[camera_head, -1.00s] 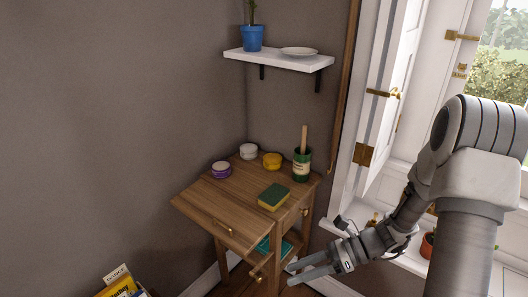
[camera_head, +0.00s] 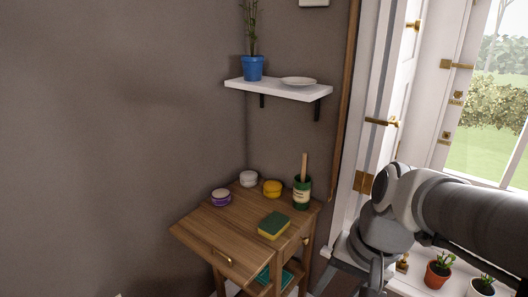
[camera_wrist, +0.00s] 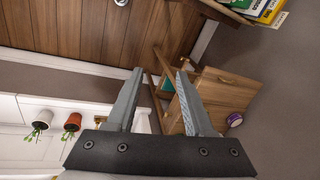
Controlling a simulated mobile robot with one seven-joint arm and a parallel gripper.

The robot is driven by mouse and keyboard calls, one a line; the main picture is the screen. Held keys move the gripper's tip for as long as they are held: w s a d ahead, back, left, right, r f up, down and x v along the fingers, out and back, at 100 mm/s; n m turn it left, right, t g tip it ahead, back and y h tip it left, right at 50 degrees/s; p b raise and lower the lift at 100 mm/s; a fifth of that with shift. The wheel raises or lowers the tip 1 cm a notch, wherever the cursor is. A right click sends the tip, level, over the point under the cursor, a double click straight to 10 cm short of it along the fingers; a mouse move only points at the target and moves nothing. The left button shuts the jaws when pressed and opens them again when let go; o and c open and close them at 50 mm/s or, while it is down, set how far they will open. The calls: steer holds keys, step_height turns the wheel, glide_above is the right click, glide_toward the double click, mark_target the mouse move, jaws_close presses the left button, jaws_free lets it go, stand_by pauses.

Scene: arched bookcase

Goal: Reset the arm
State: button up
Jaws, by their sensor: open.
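My gripper (camera_wrist: 158,98) shows in the wrist view with its two fingers spread apart and nothing between them. Beyond the fingers, that view shows the wooden floor and the small wooden side table, tilted in the picture. In the head view my arm comes in from the right, in front of the window. The fingertips are not visible there; the end of the arm runs down toward the bottom edge, right of the side table (camera_head: 225,232).
The table bears a green and yellow sponge (camera_head: 273,226), a green pot with a stick (camera_head: 302,192) and several small round tins. A white shelf (camera_head: 280,90) holds a blue plant pot (camera_head: 253,68) and a plate (camera_head: 298,82). Potted plants (camera_head: 437,272) stand by the window.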

step_height(320, 180, up, 24)
steer(key=s+d+n+t+h+p, duration=0.2)
steer(key=n+t+p, duration=0.1)
steer(key=p, duration=1.6)
steer(key=shift+s+d+r+n+t, duration=0.2)
steer(key=shift+s+n+t, duration=0.2)
steer(key=shift+n, duration=0.5)
steer(key=shift+w+a, duration=0.1)
steer(key=shift+a, duration=0.05)
